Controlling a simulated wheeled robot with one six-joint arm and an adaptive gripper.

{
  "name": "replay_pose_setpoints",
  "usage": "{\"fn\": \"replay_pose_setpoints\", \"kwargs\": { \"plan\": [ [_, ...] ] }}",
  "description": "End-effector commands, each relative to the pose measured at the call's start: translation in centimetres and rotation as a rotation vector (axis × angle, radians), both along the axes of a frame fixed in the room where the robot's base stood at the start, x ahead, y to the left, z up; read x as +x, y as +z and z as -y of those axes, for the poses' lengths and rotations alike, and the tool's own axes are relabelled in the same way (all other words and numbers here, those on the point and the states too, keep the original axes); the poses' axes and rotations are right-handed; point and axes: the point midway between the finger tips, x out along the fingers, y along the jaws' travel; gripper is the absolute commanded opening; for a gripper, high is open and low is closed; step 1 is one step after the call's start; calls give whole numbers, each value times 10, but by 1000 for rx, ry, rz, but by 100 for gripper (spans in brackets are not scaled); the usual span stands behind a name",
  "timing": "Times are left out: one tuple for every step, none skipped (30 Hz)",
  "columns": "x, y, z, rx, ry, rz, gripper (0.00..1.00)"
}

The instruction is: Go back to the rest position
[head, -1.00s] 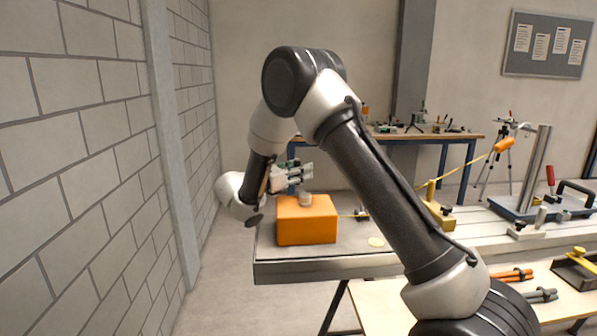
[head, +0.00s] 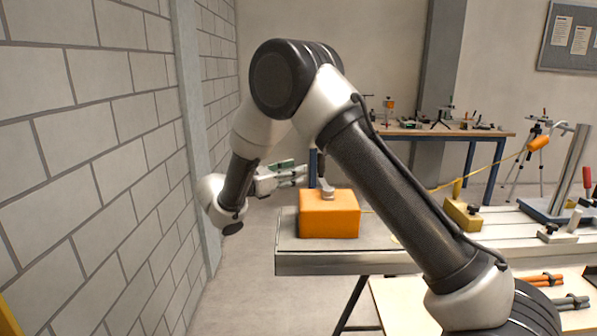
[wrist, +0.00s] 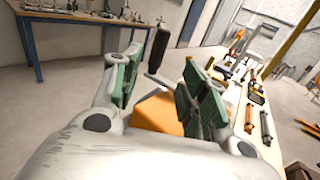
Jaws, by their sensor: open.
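My gripper (head: 290,175) is at the left in the head view, at the end of my folded arm, up beside the orange block's left side. In the wrist view my gripper (wrist: 160,85) has its two green-padded fingers spread apart with nothing held between them. The orange block (head: 328,217) sits on the grey bench top near its left end, with a small grey piece (head: 327,190) on top. The block also shows in the wrist view (wrist: 157,114), beyond and below the fingers and partly hidden by them.
A grey block wall (head: 90,150) stands close on the left. The grey bench (head: 330,263) runs to the right, with a yellow block (head: 462,213) and a metal post (head: 570,170) on it. A wooden table (head: 450,132) stands behind. Bare floor lies between wall and bench.

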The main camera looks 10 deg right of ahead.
Motion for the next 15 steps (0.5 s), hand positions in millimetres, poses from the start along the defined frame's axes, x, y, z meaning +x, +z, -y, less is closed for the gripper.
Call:
{"fn": "replay_pose_setpoints", "kwargs": {
  "plan": [
    [0, 0, 0, 0, 0, 0, 43],
    [0, 0, 0, 0, 0, 0, 43],
    [0, 0, 0, 0, 0, 0, 43],
    [0, 0, 0, 0, 0, 0, 43],
    [0, 0, 0, 0, 0, 0, 43],
    [0, 1, 1, 3, -2, 1, 43],
    [-1, 2, 3, 8, -6, 3, 43],
    [-2, 5, 7, 19, -14, 6, 43],
    [-4, 9, 15, 39, -32, 12, 43],
    [-7, 14, 23, 61, -50, 18, 43],
    [-11, 20, 34, 88, -75, 26, 43],
    [-18, 28, 50, 137, -113, 41, 43],
    [-25, 36, 65, 177, -147, 55, 43],
    [-33, 43, 80, 224, -185, 70, 43],
    [-46, 52, 101, 290, -238, 97, 43]
  ]
}}
